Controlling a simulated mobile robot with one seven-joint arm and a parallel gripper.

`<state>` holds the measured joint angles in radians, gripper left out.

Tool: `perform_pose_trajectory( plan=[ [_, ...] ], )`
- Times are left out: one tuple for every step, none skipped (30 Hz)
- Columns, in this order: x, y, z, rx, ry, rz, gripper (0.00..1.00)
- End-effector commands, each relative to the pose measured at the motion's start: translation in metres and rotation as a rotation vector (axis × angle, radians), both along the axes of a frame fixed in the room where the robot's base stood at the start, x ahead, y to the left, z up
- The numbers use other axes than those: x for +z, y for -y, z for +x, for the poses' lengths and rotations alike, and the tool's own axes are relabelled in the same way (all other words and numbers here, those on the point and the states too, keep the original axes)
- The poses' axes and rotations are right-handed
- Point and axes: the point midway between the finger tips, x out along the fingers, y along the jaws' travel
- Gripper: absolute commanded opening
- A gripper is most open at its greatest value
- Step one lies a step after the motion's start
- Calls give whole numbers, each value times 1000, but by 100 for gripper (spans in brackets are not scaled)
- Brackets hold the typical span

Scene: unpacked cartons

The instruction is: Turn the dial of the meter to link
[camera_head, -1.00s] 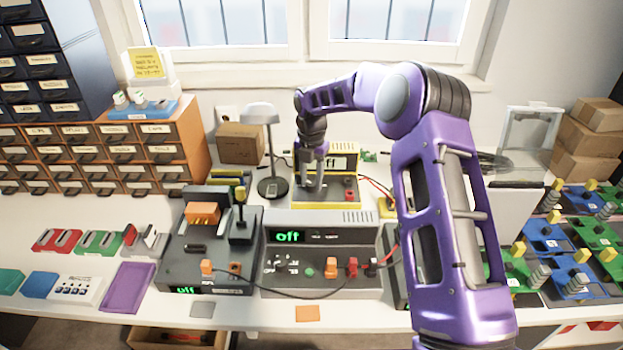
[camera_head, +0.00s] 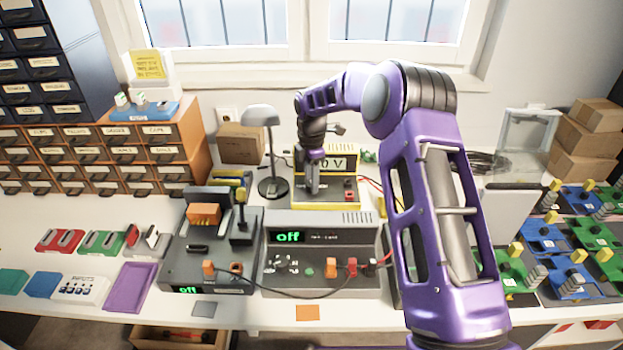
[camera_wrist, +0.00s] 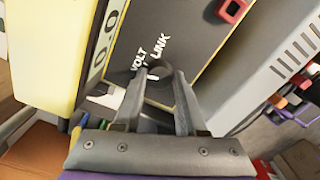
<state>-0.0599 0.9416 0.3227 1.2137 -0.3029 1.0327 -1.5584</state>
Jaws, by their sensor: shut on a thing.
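The yellow and dark meter (camera_head: 346,154) stands at the back of the bench, its display reading about 0.0 V. In the wrist view, the meter's dark face (camera_wrist: 125,30) carries the labels VOLT and LINK, with part of a 0.0 display at the left. My gripper (camera_head: 312,188) points down over the meter's front left. In the wrist view, my gripper (camera_wrist: 162,76) is shut on the dark round dial (camera_wrist: 156,70) just below these labels. The fingers cover much of the dial, so its pointer is hard to read.
A grey power unit (camera_head: 350,232) marked off stands in front of the meter, with cables at its front. A black unit (camera_head: 180,258) is to its left. A desk lamp (camera_head: 262,116) stands close left of the meter. Drawers (camera_head: 95,150) fill the left; circuit boards lie right.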

Motion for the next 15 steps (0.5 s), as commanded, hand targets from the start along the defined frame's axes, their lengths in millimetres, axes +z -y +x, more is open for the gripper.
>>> perform_pose_trajectory(
  plan=[
    [1, 0, 1, -45, 2, 0, 0],
    [1, 0, 1, -73, 2, 0, 0],
    [1, 0, 1, -111, 3, -1, 0],
    [1, 0, 1, -139, 3, -1, 0],
    [1, 0, 1, -167, 3, -1, 0],
    [1, 0, 1, -206, 3, -1, 0],
    [1, 0, 1, -234, 2, 0, 0],
    [1, 0, 1, -262, 2, 0, 0],
    [1, 0, 1, -300, 3, -1, 0],
    [1, 0, 1, -329, 3, -1, 0],
    [1, 0, 1, -358, 3, -1, 0],
    [1, 0, 1, -396, 3, -1, 0],
    [1, 0, 1, -424, 2, 0, 0],
    [1, 0, 1, -452, 2, 0, 0],
    [1, 0, 1, -490, 4, -1, 0]
  ],
)
